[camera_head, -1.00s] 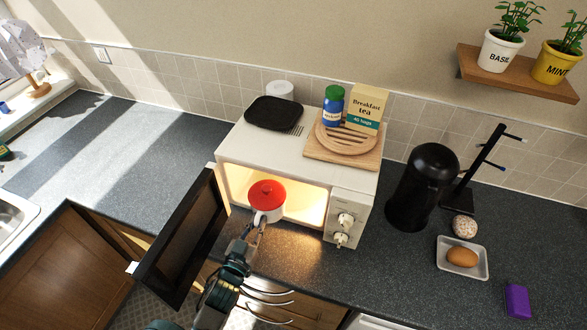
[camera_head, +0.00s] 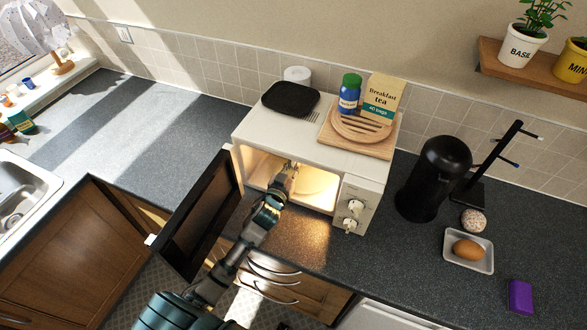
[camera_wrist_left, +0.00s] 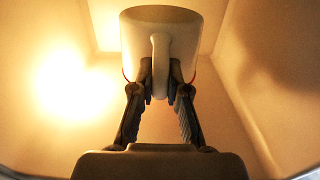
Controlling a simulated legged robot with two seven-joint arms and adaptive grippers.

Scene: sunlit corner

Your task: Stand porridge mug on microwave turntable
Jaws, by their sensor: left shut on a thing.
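The porridge mug (camera_wrist_left: 137,45) is white and fills the upper middle of the left wrist view, with a hint of red at its sides. My left gripper (camera_wrist_left: 160,82) is shut on its handle. In the head view the left gripper (camera_head: 288,172) reaches through the open front of the microwave (camera_head: 255,144), and the mug is hidden inside. The turntable (camera_head: 318,186) shows only partly as a pale disc on the lit floor. I cannot tell whether the mug touches it. My right gripper is out of view.
The microwave door (camera_head: 203,215) hangs open to the left of my arm. A board (camera_head: 376,148) with a tea box (camera_head: 382,98) and blue jar (camera_head: 349,95) sits on top, beside a black plate (camera_head: 290,98).

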